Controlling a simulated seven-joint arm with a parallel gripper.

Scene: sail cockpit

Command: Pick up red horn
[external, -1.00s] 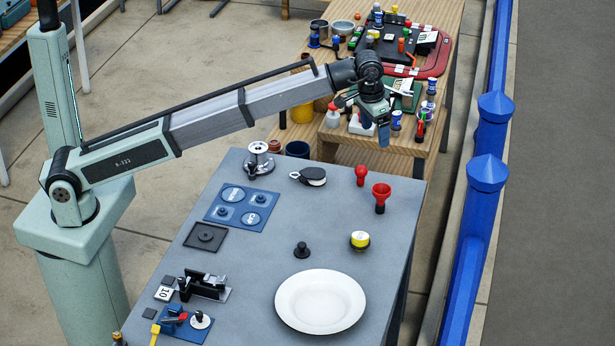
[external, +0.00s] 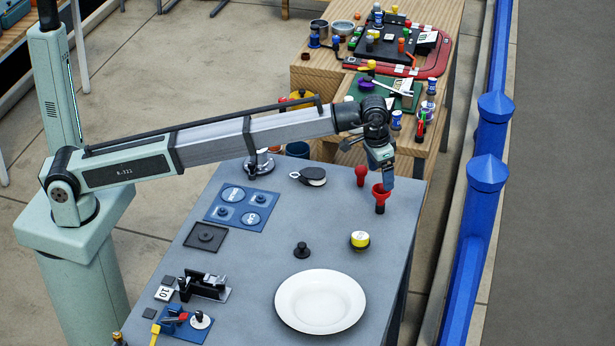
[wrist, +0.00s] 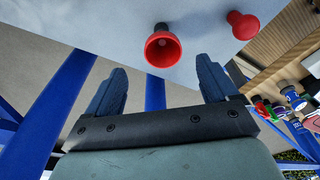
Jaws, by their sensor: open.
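The red horn (external: 380,191) stands on the grey table near its far right corner, its flared red mouth up and a black part below. In the wrist view the red horn (wrist: 162,47) shows its round open mouth, ahead of and between the fingers. My gripper (external: 388,180) is open and empty, just above and beside the horn, partly overlapping it in the external view. In the wrist view its two blue fingers (wrist: 160,88) are spread apart, with nothing between them.
A red rounded knob-like object (external: 361,174) stands close to the left of the horn; it also shows in the wrist view (wrist: 243,25). A yellow-topped item (external: 360,240), a black knob (external: 302,249) and a white plate (external: 320,322) are nearer the front. A blue rail (external: 470,240) runs beyond the table's right edge.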

